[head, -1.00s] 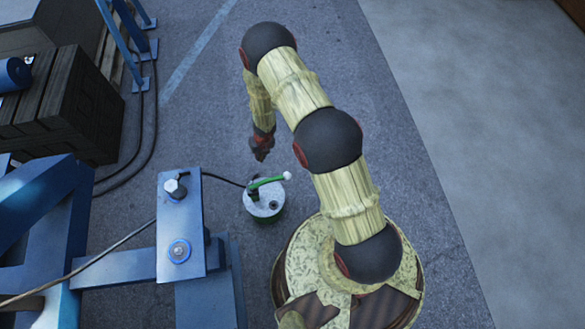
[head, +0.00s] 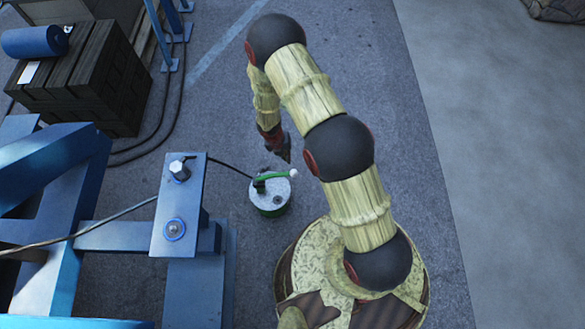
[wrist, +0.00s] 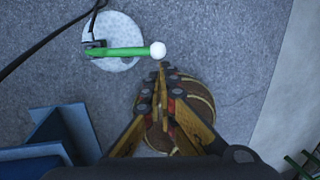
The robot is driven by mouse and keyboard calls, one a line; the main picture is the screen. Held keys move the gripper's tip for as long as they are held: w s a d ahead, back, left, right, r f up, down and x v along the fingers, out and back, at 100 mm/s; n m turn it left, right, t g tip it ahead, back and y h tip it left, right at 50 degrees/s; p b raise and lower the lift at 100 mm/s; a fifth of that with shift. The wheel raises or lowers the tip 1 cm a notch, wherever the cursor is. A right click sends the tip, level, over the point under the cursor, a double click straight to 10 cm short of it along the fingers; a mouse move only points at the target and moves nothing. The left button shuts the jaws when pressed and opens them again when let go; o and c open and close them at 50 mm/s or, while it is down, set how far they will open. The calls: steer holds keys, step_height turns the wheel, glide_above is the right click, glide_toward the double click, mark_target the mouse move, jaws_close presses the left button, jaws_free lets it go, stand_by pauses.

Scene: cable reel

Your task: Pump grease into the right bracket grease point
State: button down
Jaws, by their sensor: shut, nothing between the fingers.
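The grease pump is a pale-topped round can (head: 272,205) with a green lever (head: 270,178) ending in a white knob (head: 293,173). It stands on the floor. My gripper (head: 285,157) is shut and empty, just beyond the knob in the head view. In the wrist view its fingertips (wrist: 163,68) are just below the white knob (wrist: 158,50); I cannot tell whether they touch. A blue bracket plate (head: 172,242) left of the pump carries a bolt-like fitting (head: 180,169) and a round fitting (head: 174,229). A dark hose (head: 232,167) runs from the pump to behind the plate's upper end.
Blue frame beams (head: 50,190) fill the left side. A dark crate (head: 85,85) stands at the upper left, with cables on the floor beside it. A thin cable (head: 100,222) crosses the frame. The floor right of my arm is clear.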

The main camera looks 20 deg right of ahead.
mark_target(294, 172)
steer(key=d+f+b, duration=0.1)
steer(key=f, duration=0.3)
steer(key=f+b, duration=0.2)
steer(key=f, duration=0.3)
steer(key=d+f+b, duration=0.1)
steer(key=f+b, duration=0.1)
steer(key=f, duration=0.2)
steer(key=shift+s+d+f, duration=0.15)
steer(key=shift+d+f, duration=0.2)
steer(key=shift+d, duration=0.1)
